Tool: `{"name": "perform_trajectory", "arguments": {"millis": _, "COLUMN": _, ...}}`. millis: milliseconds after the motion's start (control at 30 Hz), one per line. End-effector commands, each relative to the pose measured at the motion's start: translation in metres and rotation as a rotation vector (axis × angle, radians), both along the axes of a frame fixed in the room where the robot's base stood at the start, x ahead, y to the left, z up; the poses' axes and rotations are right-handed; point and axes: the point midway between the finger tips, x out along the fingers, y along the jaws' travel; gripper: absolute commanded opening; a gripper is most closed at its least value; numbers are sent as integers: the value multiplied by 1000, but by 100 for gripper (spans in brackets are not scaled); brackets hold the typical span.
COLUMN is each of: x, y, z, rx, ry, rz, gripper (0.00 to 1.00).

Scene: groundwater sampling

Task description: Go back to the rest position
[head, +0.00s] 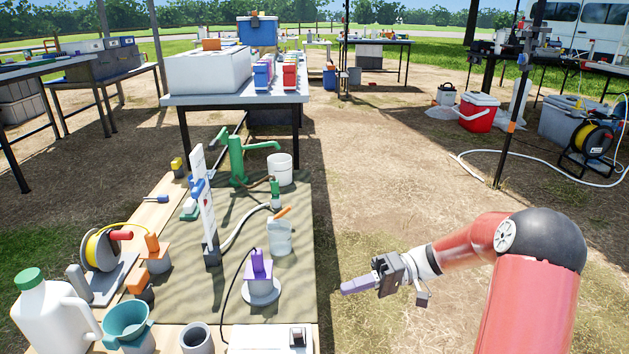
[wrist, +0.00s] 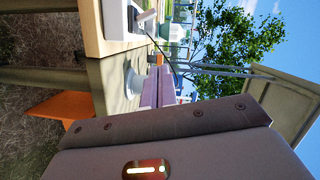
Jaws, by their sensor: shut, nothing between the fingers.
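My gripper (head: 346,288) is at the lower right of the head view, at the end of my red arm. Its purple-grey fingers are shut with nothing between them, and they point left toward the sampling table. In the picture the fingertips are just right of the mat's right edge. In the wrist view the two fingers (wrist: 157,90) lie together, beyond the grey gripper body. That view is turned on its side, with the table edge at upper left and sky at right.
The mat (head: 292,195) holds a green hand pump (head: 237,160), a white board (head: 205,195), a clear beaker (head: 280,238) and a purple-topped device (head: 259,270). A white jug (head: 50,318) and green funnel (head: 124,318) stand at front left. Bare ground (head: 400,180) lies right.

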Motion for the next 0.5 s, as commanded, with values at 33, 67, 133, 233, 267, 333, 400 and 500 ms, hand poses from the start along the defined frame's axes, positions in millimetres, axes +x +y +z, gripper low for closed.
{"name": "perform_trajectory", "arguments": {"millis": 33, "x": -6, "y": 6, "z": 8, "rx": -49, "ry": 3, "rz": 16, "gripper": 0}}
{"name": "perform_trajectory", "arguments": {"millis": 67, "x": -10, "y": 9, "z": 12, "rx": -89, "ry": 10, "rz": 26, "gripper": 0}}
{"name": "perform_trajectory", "arguments": {"millis": 133, "x": -24, "y": 18, "z": 22, "rx": -206, "ry": 30, "rz": 47, "gripper": 0}}
{"name": "perform_trajectory", "arguments": {"millis": 233, "x": -50, "y": 27, "z": 37, "rx": -416, "ry": 52, "rz": 64, "gripper": 0}}
{"name": "perform_trajectory", "arguments": {"millis": 267, "x": -58, "y": 29, "z": 41, "rx": -481, "ry": 55, "rz": 62, "gripper": 0}}
{"name": "perform_trajectory", "arguments": {"millis": 333, "x": -76, "y": 30, "z": 51, "rx": -624, "ry": 59, "rz": 47, "gripper": 0}}
{"name": "perform_trajectory", "arguments": {"millis": 400, "x": -93, "y": 29, "z": 61, "rx": -757, "ry": 50, "rz": 18, "gripper": 0}}
{"name": "perform_trajectory", "arguments": {"millis": 500, "x": -116, "y": 24, "z": 77, "rx": -933, "ry": 22, "rz": -48, "gripper": 0}}
